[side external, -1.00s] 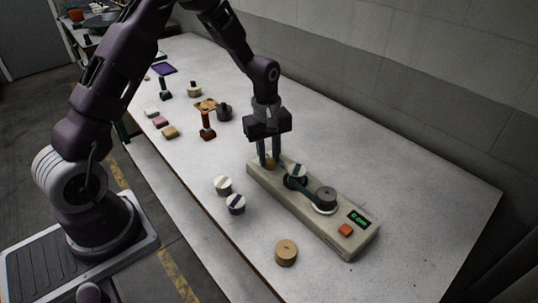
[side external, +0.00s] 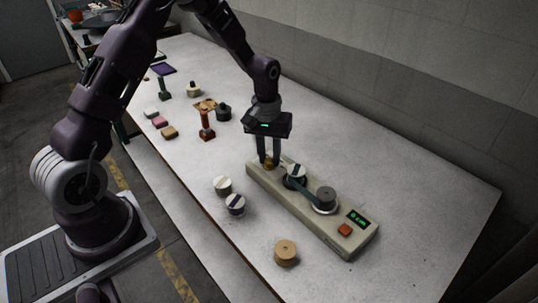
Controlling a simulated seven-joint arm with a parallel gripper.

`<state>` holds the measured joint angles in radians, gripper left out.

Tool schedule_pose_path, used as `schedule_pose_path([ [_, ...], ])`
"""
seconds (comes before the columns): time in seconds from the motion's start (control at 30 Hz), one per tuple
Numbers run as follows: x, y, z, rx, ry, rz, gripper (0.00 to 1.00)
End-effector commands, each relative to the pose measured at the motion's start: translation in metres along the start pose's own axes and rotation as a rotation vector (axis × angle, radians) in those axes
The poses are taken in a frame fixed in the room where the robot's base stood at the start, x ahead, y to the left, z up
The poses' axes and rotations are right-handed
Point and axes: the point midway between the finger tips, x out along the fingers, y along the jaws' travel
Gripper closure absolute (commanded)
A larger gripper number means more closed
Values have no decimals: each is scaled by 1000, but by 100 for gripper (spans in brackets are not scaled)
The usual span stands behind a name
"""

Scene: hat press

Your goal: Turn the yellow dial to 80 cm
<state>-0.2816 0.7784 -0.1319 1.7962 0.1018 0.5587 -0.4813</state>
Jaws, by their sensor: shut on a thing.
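The yellow dial (side external: 268,164) sits at the far left end of the long beige press base (side external: 315,230). My gripper (side external: 268,162) points down over it, with its fingers shut on the dial, which they partly hide. A small display (side external: 358,219) with green characters is at the near right end of the base; its reading is too small to tell.
Several hat blocks and stands are farther left. The table's right side is clear.

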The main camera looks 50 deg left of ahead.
Motion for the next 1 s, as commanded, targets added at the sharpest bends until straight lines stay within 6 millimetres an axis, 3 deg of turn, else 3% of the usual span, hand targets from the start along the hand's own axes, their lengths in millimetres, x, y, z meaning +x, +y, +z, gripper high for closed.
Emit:
schedule_pose_path([
  [1.0,-1,5,-1,902,-31,0,100],
])
